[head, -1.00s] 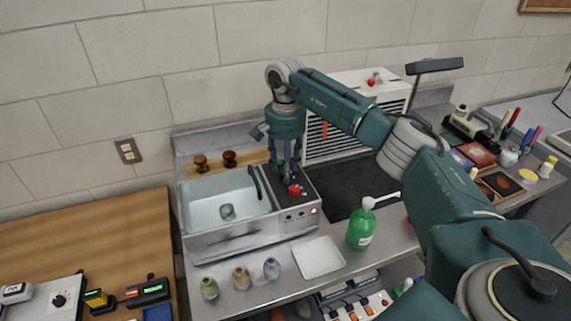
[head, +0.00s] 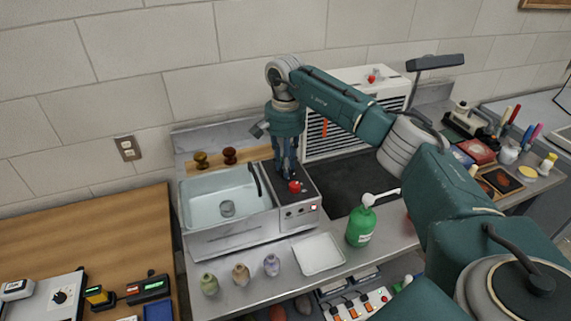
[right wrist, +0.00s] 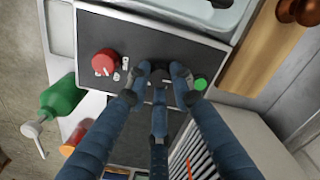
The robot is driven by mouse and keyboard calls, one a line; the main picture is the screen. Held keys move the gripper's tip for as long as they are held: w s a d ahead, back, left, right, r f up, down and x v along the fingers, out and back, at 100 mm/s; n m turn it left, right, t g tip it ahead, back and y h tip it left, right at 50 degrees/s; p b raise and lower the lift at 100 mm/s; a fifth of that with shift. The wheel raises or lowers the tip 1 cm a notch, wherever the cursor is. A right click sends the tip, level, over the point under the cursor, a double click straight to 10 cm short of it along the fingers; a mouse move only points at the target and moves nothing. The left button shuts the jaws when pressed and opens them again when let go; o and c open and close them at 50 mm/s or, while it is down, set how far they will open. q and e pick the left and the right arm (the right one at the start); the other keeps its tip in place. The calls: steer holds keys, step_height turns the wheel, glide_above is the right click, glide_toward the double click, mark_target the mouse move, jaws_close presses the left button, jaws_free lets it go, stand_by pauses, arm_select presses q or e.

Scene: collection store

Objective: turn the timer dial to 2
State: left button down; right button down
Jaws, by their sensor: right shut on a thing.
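The dark control panel (right wrist: 170,38) beside the sink fills the upper middle of the right wrist view. My right gripper (right wrist: 163,74) points down at it, its fingertips shut on a black dial (right wrist: 160,71), mostly hidden between the fingers. Its setting cannot be read. A red knob (right wrist: 104,61) with small pale marks lies left of the fingers, apart from them; a green round button or lamp (right wrist: 200,84) lies to their right. In the head view the right gripper (head: 286,172) is just behind the red knob (head: 295,187). My left gripper is not in view.
A sink (head: 210,206) adjoins the panel on the left. A green pump bottle (head: 361,226), a white tray (head: 318,254) and several small jars stand in front. A white slatted unit (head: 350,86) stands behind. A wooden table (head: 80,225) is at the left.

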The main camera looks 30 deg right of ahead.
steer(key=shift+w+r+m, duration=0.1)
steer(key=shift+m, duration=0.2)
steer(key=m, duration=0.4)
steer(key=shift+b, duration=0.4)
steer(key=m, duration=0.4)
steer(key=shift+r+m, duration=0.1)
steer(key=shift+m, duration=1.4)
steer(key=c, duration=1.6)
jaws_free()
steer(key=shift+d, duration=0.1)
steer(key=shift+c, duration=0.2)
steer(key=shift+o, duration=0.6)
